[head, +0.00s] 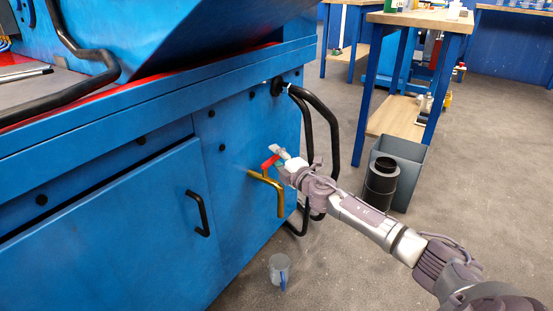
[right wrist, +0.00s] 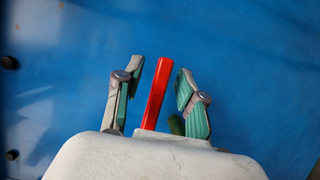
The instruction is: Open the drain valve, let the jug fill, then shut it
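The drain valve is a brass pipe (head: 266,181) on the blue cabinet front, with its spout bent downward. Its red lever handle (head: 269,162) sits on top. A clear jug (head: 279,270) with a blue handle stands on the floor below the spout in the picture; I cannot tell its fill, and no stream shows. My right gripper (head: 281,154) is at the lever. In the right wrist view, the red lever (right wrist: 156,95) stands between the two spread fingers of the right gripper (right wrist: 160,69), with gaps on both sides. My left gripper is out of view.
The blue machine (head: 130,190) fills the left, with a black door handle (head: 198,213). Black hoses (head: 331,130) hang right of the valve. A grey bin (head: 408,158) and a black cylinder (head: 381,182) stand near a workbench (head: 425,20). The floor around the jug is clear.

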